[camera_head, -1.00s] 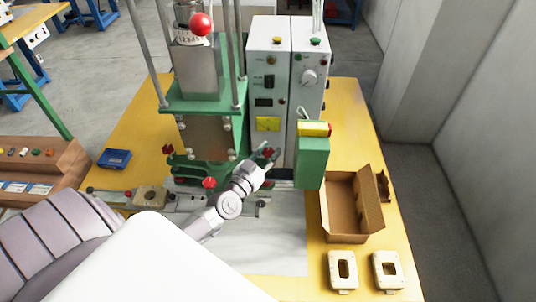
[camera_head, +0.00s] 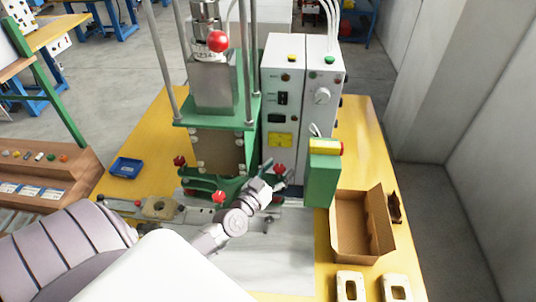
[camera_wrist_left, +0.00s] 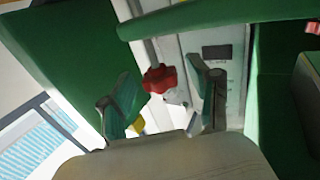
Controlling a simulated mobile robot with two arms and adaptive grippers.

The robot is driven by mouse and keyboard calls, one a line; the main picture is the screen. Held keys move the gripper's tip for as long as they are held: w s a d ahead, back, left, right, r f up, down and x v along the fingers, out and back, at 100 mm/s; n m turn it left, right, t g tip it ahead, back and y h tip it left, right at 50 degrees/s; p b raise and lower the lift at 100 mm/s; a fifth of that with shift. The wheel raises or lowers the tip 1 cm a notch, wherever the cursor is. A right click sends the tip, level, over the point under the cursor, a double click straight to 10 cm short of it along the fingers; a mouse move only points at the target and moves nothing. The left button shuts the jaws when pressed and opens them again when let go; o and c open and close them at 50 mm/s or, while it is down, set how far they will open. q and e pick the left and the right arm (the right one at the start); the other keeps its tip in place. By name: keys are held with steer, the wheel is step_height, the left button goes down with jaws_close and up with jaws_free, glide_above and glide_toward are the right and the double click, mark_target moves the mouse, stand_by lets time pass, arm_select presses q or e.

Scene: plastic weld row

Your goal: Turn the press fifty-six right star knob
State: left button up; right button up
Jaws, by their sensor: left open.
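The press (camera_head: 213,110) is a green and metal machine with red star knobs on its lower front. The right star knob (camera_head: 278,168) shows beside the tips of my left gripper (camera_head: 268,175) in the head view. In the left wrist view, a red star knob (camera_wrist_left: 159,79) on a metal stem lies between the two spread fingers of my left gripper (camera_wrist_left: 165,88). The gripper is open, with visible gaps beside the knob. Other red knobs are at the press's left (camera_head: 180,161) and low front (camera_head: 219,197). My right gripper is out of view.
A white control cabinet (camera_head: 312,95) stands close behind the gripper. A green box (camera_head: 322,180) with a yellow and red top is just right. An open cardboard box (camera_head: 347,230) and pale frames (camera_head: 350,285) lie farther right. A blue tray (camera_head: 126,168) is at left.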

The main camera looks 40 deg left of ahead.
arm_select(q)
steer(key=s, duration=1.1)
steer(key=shift+d, duration=0.15)
